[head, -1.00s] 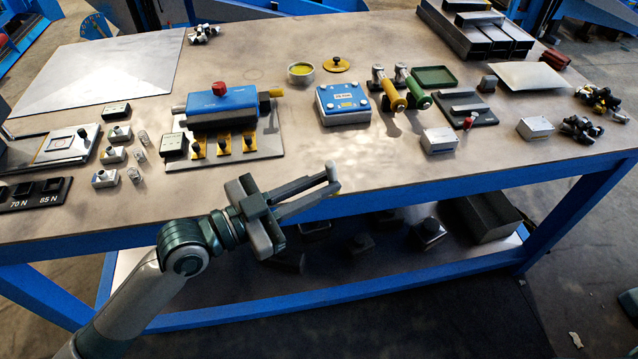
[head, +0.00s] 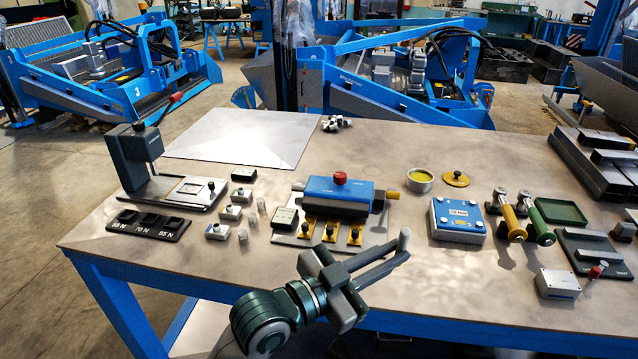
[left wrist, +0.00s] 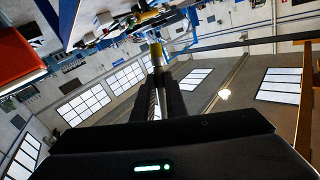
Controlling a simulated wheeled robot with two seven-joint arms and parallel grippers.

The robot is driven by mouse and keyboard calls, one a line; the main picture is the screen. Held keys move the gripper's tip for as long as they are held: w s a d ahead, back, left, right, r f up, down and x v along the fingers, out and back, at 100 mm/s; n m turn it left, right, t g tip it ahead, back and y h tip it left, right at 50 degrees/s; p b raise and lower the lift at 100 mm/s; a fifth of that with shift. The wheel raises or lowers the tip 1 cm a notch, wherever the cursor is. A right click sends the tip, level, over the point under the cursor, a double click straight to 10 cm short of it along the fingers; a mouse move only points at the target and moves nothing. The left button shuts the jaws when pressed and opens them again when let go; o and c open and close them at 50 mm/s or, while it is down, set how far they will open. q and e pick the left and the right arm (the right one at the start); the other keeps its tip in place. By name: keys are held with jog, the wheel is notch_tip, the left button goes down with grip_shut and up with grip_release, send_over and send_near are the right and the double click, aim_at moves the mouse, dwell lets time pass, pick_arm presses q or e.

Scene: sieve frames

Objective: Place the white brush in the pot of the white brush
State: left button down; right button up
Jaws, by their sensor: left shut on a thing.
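I cannot tell which pot belongs to the white brush. My right gripper is not in view.
A blue block device with a red knob (head: 340,193) stands left of the pot. A blue box (head: 457,219) and yellow- and green-handled tools (head: 512,219) lie to its right. Small clear cylinders (head: 262,205) stand at left. A flat plate (head: 245,136) lies at the back left.

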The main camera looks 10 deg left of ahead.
pick_arm(q)
jog(key=a+f+n+t+y, duration=0.2)
jog(key=a+y, duration=0.4)
jog(key=a, duration=0.4)
jog(key=w+a+f+n+t+y, duration=0.1)
jog(key=a+f+n+t+y, duration=0.2)
jog(key=a+n+y, duration=0.3)
jog(key=a+f, duration=0.1)
jog(key=a, duration=0.4)
jog(key=shift+w+f+n+y, duration=0.25)
jog(key=shift+w+n+y, duration=0.05)
jog(key=shift+n, duration=0.1)
jog(key=shift+a, duration=0.15)
